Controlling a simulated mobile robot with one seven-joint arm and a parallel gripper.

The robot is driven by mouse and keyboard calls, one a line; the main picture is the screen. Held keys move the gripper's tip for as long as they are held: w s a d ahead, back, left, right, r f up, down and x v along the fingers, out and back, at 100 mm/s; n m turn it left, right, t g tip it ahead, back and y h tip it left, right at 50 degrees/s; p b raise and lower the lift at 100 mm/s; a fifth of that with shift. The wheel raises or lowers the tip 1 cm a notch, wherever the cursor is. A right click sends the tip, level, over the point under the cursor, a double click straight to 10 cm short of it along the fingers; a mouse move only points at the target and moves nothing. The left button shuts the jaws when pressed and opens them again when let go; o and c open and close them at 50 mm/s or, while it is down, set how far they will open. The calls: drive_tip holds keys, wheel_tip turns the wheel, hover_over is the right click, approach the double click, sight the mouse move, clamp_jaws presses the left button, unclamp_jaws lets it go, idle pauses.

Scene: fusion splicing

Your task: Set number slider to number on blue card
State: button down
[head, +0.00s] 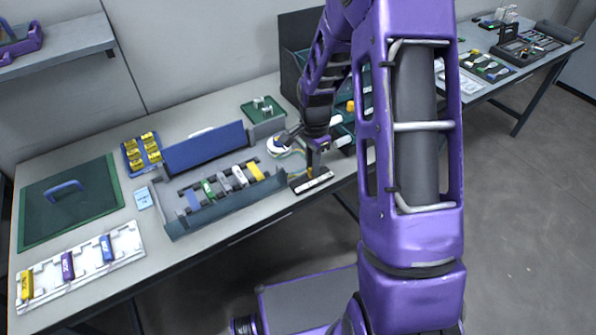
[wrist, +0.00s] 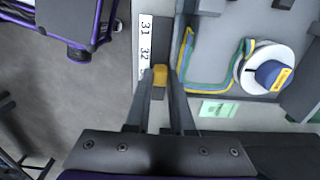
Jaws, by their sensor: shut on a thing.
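The number slider (head: 312,182) is a dark bar with a white number strip near the table's front edge. In the wrist view its strip (wrist: 146,45) shows 31 and 32, and a further number is partly hidden by a finger. My gripper (head: 311,172) is over the slider.
A white spool with a blue hub (wrist: 270,75) and coloured cables lies near the slider. A pale green card (wrist: 218,108) lies close by. The blue-grey tray (head: 225,207) holds several coloured pieces. A white rack (head: 125,262) and a dark green mat (head: 90,225) are at left.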

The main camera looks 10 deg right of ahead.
drive_tip(key=d, duration=0.2)
drive_tip(key=w+d, duration=0.1)
drive_tip(key=d, duration=0.1)
drive_tip(key=shift+w+d, duration=0.1)
drive_tip(key=shift+w, duration=0.1)
drive_tip(key=c, duration=0.8)
unclamp_jaws()
drive_tip(key=shift+o, duration=0.2)
wheel_tip(320, 180, up, 18)
drive_tip(key=p, duration=0.1)
drive_tip(key=shift+f, duration=0.25)
